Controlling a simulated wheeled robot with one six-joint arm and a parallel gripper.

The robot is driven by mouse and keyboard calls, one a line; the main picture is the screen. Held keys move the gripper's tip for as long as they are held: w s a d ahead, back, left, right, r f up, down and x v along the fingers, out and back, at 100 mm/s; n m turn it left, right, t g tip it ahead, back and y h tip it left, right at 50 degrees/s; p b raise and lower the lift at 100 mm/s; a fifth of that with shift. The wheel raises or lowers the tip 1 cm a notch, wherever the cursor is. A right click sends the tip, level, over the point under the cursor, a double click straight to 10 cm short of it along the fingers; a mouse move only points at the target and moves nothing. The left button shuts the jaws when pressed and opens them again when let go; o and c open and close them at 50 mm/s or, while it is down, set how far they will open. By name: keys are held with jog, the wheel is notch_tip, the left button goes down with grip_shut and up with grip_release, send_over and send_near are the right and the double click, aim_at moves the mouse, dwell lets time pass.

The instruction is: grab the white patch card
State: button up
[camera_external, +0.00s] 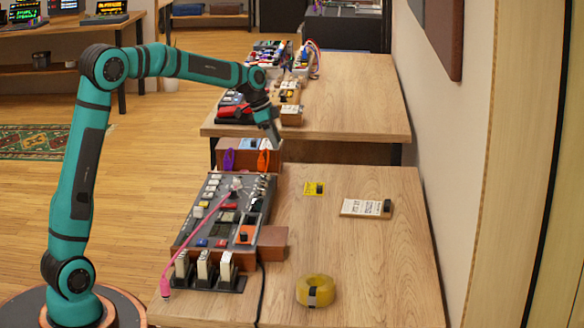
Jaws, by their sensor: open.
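A white patch card (360,207) lies flat on the near wooden table, right of centre. It has dark printed marks and a black block at its right end.
A control console (228,215) with knobs, buttons and a pink cable fills the table's left side. A roll of yellow tape (315,291) sits at the front. A wall (448,130) borders the right. A second table (350,90) with gear stands behind. The table around the white card is clear.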

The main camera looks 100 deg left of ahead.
grip_shut()
